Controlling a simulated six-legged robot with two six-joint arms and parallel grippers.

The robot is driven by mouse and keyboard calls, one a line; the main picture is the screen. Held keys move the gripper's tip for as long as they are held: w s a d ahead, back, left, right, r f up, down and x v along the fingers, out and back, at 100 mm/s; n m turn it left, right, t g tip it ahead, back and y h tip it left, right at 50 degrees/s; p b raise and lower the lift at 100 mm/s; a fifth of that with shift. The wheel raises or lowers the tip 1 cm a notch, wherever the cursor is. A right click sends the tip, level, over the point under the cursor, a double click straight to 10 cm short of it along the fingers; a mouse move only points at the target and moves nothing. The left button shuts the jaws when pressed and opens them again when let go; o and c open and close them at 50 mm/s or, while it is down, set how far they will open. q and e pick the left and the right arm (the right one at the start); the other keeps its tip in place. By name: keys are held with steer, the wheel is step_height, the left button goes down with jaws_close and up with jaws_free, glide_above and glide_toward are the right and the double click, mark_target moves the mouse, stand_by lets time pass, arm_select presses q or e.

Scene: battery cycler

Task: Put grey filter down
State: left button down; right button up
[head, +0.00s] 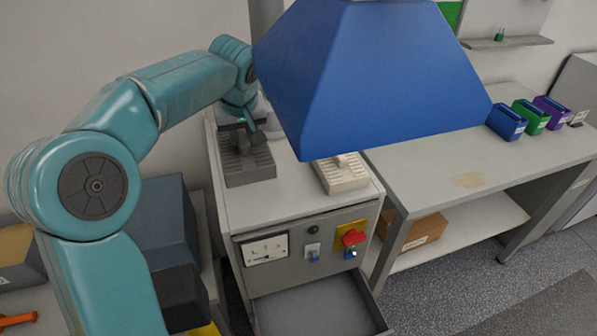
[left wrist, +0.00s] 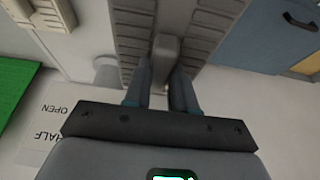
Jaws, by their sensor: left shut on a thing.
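The grey filter (head: 249,168) is a dark grey ribbed block at the left of the cabinet top, below my left gripper (head: 243,126). In the left wrist view the grey filter (left wrist: 205,42) fills the upper middle. My left gripper (left wrist: 162,88) is shut on its raised middle grip there. The filter looks upright and at or very near the cabinet top. I cannot tell whether its underside touches. A similar off-white ribbed block (head: 343,178) sits to its right, partly behind the blue hood. My right gripper is not in view.
A large blue hood (head: 370,75) hangs close over the cabinet (head: 300,207). The cabinet front has a meter (head: 265,249), a red knob (head: 353,238) and an open drawer (head: 315,308). A bench (head: 440,165) at right bears blue, green and purple boxes.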

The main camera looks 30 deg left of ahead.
arm_select(q)
steer(key=shift+w+d+f, duration=0.2)
steer(key=shift+w+f, duration=0.35)
steer(key=shift+f, duration=0.1)
steer(key=f, duration=0.7)
steer(key=shift+s+f, duration=0.3)
steer(key=shift+f, duration=0.05)
steer(key=shift+s+d+f, duration=0.1)
steer(key=shift+f, duration=0.25)
steer(key=shift+s+a, duration=0.1)
steer(key=shift+a, duration=0.1)
steer(key=c, duration=0.8)
jaws_free()
steer(key=shift+w+d+f, duration=0.15)
steer(key=shift+w, duration=0.05)
steer(key=shift+c, duration=0.2)
steer(key=shift+s, duration=0.1)
